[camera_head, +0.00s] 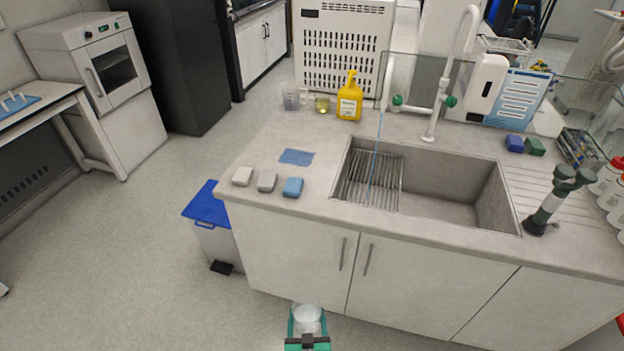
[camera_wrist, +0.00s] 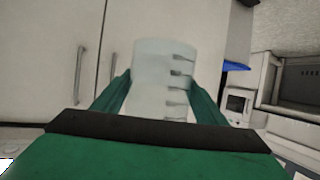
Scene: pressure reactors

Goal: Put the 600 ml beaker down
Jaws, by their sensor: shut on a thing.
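The beaker (camera_head: 307,316) is a clear, whitish vessel at the bottom of the head view, in front of the sink cabinet doors. My gripper (camera_head: 307,328) has green fingers on both sides of it and is shut on it, below the level of the countertop. In the wrist view the beaker (camera_wrist: 164,80) stands between the two green fingers (camera_wrist: 163,95), with dark graduation marks on its right side. Its lower part is hidden by my gripper. The countertop (camera_head: 250,160) is beyond and above the gripper.
A sink (camera_head: 430,185) with a wire rack (camera_head: 370,180) is in the counter. Sponges (camera_head: 267,181) and a blue cloth (camera_head: 297,157) lie left of it. A yellow bottle (camera_head: 350,97) and another beaker (camera_head: 291,96) stand behind. A blue-lidded bin (camera_head: 207,205) stands left.

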